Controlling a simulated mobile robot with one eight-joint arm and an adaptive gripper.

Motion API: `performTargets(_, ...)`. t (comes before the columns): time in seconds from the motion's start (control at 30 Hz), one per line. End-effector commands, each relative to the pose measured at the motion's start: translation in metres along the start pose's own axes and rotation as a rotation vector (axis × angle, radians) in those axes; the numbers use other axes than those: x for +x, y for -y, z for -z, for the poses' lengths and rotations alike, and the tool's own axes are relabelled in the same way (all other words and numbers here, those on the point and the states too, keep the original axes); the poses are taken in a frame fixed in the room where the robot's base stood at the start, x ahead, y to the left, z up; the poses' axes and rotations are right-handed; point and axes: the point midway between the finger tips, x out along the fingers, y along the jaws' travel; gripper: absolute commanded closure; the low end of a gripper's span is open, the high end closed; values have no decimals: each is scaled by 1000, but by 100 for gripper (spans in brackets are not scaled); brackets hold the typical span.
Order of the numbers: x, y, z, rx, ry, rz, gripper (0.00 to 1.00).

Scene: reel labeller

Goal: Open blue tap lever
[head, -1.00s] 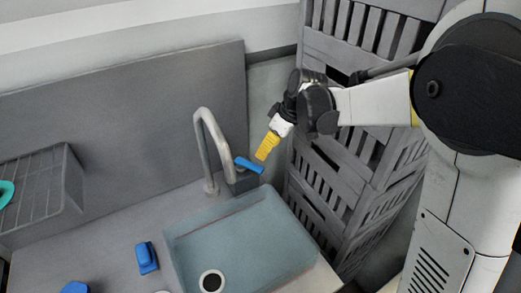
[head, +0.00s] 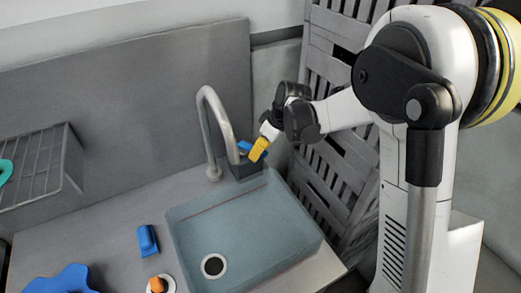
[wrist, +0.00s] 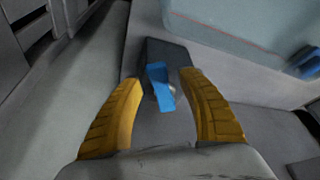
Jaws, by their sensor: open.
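The blue tap lever (head: 243,146) sits at the tap's dark base block (head: 247,168), beside the curved grey spout (head: 207,110) at the sink's back edge. My gripper (head: 259,149) is open at the lever, and its yellow fingers hide part of it. In the wrist view, the lever (wrist: 160,86) shows between the two spread yellow fingers of my gripper (wrist: 160,78), with a gap on each side. The dark block (wrist: 164,52) lies beyond the fingertips. I cannot tell how deep the lever is between the fingers.
The grey-blue sink basin (head: 265,235) is in front of the tap. A blue object (head: 147,241) and another blue item (head: 62,280) lie on the counter at left. A wire rack (head: 35,165) is at far left. Grey stacked crates (head: 335,165) stand close behind my arm.

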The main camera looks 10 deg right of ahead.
Motion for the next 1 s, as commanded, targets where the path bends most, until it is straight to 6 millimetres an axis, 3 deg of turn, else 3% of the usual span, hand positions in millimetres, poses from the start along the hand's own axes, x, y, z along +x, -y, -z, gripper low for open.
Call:
performTargets(0.03, 0, 0, 0, 0, 0, 0, 60)
performTargets(0.17, 0, 0, 0, 0, 0, 0, 100)
performTargets(0.63, 0, 3, 0, 26, 1, -12, 100)
performTargets(1.0, 2, 19, 2, 236, 0, -98, 100)
